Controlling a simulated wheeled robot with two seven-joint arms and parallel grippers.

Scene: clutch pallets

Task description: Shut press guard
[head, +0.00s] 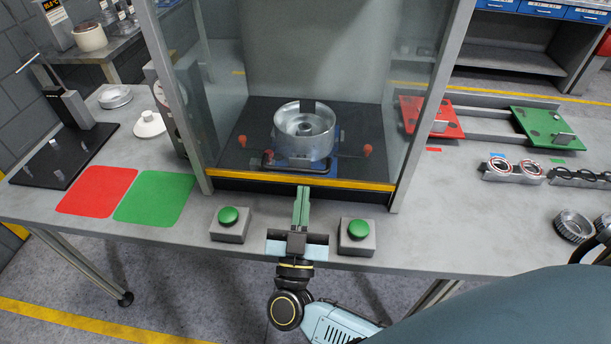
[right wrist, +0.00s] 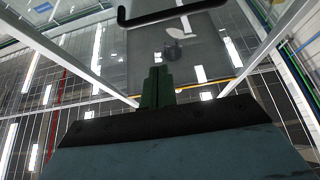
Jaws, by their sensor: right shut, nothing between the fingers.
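The press (head: 386,150) stands in the middle of the head view, with grey posts and clear panels. A black guard handle (head: 295,168) shows low at its front, just above a yellow front strip (head: 300,180). The handle also spans the top of the right wrist view (right wrist: 172,14), in front of a clear panel. I cannot tell how far down the guard is. A round metal clutch housing (head: 304,131) sits inside the press. My right gripper (head: 301,191) is shut and empty, in front of the strip and below the handle in the picture. My left gripper is not in view.
Green push buttons (head: 229,215) and (head: 357,229) on grey boxes flank my right gripper. Red (head: 97,191) and green (head: 154,197) mats lie at left. Red (head: 431,117) and green (head: 543,126) pallets and metal parts (head: 573,226) lie at right. My arm covers the lower right.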

